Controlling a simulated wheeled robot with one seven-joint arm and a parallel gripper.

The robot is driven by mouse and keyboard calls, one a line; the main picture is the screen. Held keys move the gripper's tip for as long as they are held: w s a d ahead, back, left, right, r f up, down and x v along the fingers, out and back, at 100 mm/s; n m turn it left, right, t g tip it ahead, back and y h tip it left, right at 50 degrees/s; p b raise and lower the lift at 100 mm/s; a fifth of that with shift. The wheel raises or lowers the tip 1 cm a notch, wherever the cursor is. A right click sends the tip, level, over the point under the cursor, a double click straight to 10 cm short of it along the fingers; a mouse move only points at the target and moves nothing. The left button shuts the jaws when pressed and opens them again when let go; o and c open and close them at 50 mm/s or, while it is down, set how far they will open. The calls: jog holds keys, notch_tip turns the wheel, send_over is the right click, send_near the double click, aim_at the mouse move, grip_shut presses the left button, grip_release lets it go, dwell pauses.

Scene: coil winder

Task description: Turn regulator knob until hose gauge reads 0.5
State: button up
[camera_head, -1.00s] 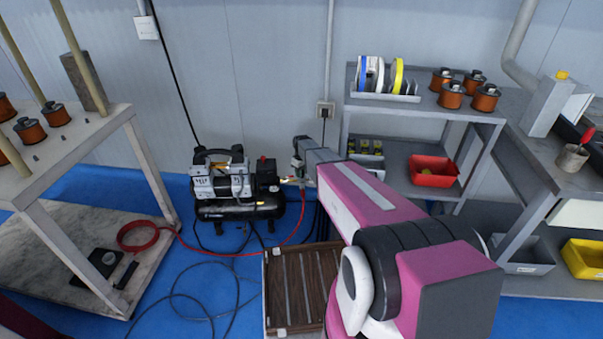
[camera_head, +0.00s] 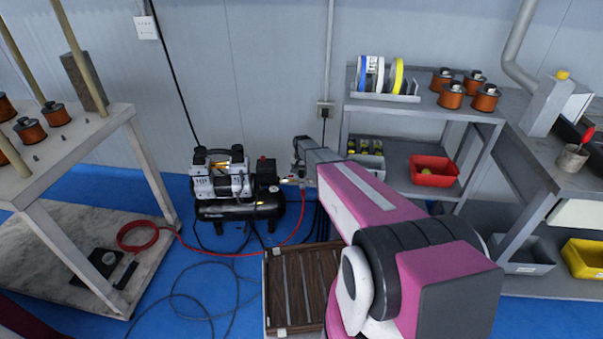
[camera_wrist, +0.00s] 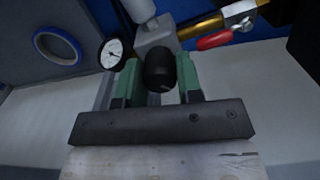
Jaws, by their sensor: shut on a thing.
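In the wrist view, the black regulator knob (camera_wrist: 160,72) sits between the green fingers of my gripper (camera_wrist: 160,85), which is shut on it. The hose gauge (camera_wrist: 111,53), a round white dial with a black rim, is just left of the knob. Its needle is too small to read. A grey metal regulator body (camera_wrist: 155,35) shows behind the knob. In the head view, my gripper (camera_head: 299,172) is beside the right end of the compressor (camera_head: 236,190), and my arm hides the regulator there.
A red-handled valve (camera_wrist: 215,39) on a brass fitting is right of the knob. A red hose (camera_head: 296,222) runs from the compressor area across the blue floor. A slatted wooden pallet (camera_head: 300,283) lies below my arm. A shelf (camera_head: 405,150) stands at the right.

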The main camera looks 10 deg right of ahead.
aim_at(302, 171)
jog(key=m, duration=0.6)
jog(key=shift+m, duration=0.3)
jog(key=m, duration=0.5)
jog(key=shift+m, duration=0.3)
jog(key=o, duration=0.9)
jog(key=shift+r, duration=0.1)
notch_tip(302, 171, up, 11)
jog(key=shift+f, duration=0.2)
